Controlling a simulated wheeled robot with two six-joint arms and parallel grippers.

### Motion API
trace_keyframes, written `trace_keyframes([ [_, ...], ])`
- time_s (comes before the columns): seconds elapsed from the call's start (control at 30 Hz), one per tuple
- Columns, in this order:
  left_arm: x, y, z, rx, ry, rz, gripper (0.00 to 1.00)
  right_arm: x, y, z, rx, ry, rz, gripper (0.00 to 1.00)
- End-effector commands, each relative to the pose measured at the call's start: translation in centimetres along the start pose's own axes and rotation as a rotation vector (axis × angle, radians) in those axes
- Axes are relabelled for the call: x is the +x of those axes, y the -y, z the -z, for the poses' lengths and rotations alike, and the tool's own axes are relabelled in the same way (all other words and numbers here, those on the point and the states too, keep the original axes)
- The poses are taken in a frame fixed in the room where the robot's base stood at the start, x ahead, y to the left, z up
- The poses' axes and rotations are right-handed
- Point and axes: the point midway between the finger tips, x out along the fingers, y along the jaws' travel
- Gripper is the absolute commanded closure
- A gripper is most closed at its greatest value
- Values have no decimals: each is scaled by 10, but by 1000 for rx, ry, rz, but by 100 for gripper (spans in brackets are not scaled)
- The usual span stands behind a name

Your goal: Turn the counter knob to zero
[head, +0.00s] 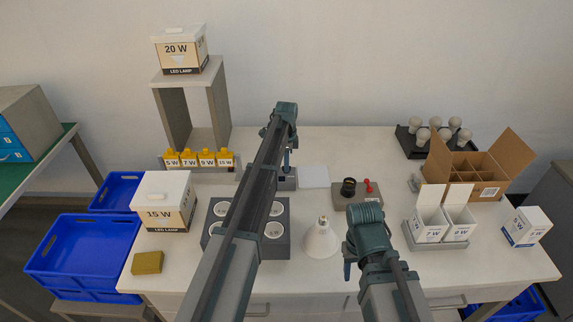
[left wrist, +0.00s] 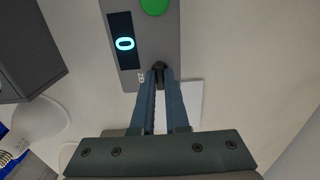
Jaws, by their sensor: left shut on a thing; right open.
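The counter (head: 287,183) is a small grey box at the middle back of the table, partly hidden by my left arm in the head view. In the left wrist view the counter (left wrist: 165,40) has a dark display reading 0 and a green button. Its small black knob (left wrist: 158,68) sits between my left fingertips. My left gripper (left wrist: 159,76) is shut on the knob; it also shows from above in the head view (head: 287,164). My right gripper (head: 348,268) is open over the front of the table, right of the white reflector bulb (head: 322,239); its fingers are hard to see.
A grey tray with round cups (head: 282,246) lies partly under my left arm. A tester with a black socket and red lever (head: 357,201) stands right of the counter. Lamp cartons (head: 442,231), an open divided box (head: 491,191) and a 15 W box (head: 163,209) stand around.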

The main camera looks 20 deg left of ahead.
Motion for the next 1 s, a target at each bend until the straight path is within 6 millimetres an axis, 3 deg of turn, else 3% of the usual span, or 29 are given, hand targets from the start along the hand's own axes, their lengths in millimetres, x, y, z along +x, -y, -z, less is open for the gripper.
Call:
trace_keyframes([
  [0.53,0,0,0,20,0,0,100,0,0,0,0,0,0,50],
  [0.57,0,0,0,20,0,0,82,0,0,0,0,0,0,50],
  [0.7,0,0,0,19,0,0,57,0,0,0,0,0,0,50],
  [1.0,0,0,0,19,0,0,57,0,0,0,0,0,0,50],
])
